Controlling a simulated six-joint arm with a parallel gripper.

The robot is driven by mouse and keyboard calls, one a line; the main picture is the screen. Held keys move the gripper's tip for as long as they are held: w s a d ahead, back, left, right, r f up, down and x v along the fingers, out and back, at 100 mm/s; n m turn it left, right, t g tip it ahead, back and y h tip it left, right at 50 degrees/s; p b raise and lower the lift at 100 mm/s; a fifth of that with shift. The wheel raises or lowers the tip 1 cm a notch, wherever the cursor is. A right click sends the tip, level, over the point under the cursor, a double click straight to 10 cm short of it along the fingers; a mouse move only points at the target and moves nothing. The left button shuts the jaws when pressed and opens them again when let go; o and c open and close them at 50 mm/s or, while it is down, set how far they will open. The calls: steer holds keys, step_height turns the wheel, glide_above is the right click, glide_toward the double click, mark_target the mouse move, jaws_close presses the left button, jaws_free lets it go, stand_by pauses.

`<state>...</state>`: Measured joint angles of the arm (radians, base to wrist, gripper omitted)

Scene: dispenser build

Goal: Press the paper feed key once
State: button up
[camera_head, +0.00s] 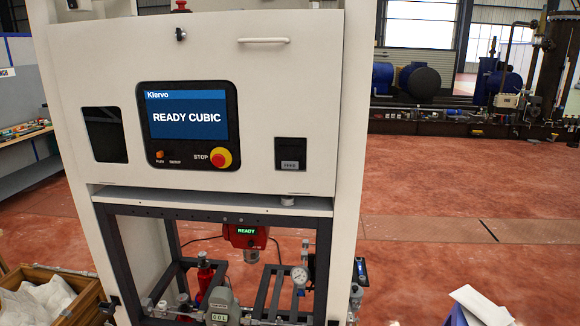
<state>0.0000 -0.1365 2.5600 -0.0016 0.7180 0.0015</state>
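A black recessed unit (290,153) is set in the white front panel, right of the screen. A small light key (290,165) sits at its lower part; its lettering is too small to read surely but looks like "FEED". The screen (186,116) shows "Klervo" and "READY CUBIC". My gripper is not in view.
A horizontal handle (264,40) juts from the panel's upper part. Below are a dark frame (215,212), a red device (246,235) reading "READY", and a gauge (299,275). A wooden crate (80,300) stands lower left. The space before the panel looks clear.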

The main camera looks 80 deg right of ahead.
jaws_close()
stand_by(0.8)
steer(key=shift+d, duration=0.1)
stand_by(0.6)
